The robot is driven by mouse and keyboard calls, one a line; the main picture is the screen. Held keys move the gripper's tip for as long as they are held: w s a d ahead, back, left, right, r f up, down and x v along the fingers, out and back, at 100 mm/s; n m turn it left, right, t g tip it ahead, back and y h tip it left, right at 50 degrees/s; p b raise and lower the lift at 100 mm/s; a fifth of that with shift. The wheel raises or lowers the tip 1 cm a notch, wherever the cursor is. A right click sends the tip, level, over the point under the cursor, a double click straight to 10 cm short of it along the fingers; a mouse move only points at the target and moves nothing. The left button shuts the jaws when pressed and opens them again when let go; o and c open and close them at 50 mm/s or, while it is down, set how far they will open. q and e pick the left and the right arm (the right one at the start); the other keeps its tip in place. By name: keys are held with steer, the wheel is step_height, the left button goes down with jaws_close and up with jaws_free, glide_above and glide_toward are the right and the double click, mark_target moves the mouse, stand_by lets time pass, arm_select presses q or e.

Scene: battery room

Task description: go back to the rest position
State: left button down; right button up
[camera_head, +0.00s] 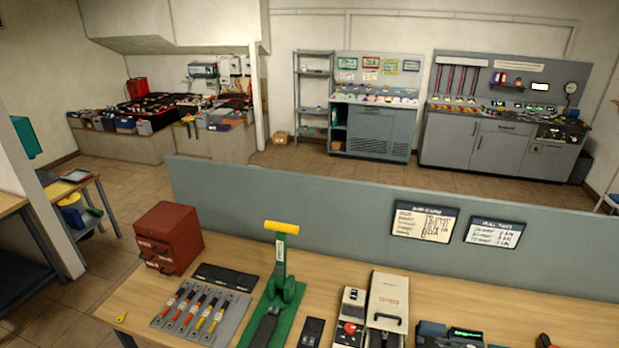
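Neither of my grippers shows in the head view, and no part of my arms can be made out. In front of me is a wooden workbench (240,262) with a grey back panel (330,215). On the bench stand a red drawer box (168,238), a grey tray of colored-handled tools (201,312), and a green lever press (285,290) with a yellow handle. To their right are a beige case (388,302) and a white device with a red knob (350,315).
Two signs (425,221) hang on the panel. Beyond it are tiled floor (290,160), grey cabinets (500,145) and a shelf rack (313,95). A small yellow item (122,318) lies near the bench's left edge.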

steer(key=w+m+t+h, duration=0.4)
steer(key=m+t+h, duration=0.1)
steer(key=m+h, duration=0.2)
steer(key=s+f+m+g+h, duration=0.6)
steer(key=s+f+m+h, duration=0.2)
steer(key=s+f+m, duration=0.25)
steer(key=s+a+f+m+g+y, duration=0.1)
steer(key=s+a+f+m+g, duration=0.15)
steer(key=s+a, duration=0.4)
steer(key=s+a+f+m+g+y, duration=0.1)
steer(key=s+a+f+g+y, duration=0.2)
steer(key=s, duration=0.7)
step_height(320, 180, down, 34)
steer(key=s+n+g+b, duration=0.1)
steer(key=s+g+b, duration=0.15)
steer(key=b, duration=0.35)
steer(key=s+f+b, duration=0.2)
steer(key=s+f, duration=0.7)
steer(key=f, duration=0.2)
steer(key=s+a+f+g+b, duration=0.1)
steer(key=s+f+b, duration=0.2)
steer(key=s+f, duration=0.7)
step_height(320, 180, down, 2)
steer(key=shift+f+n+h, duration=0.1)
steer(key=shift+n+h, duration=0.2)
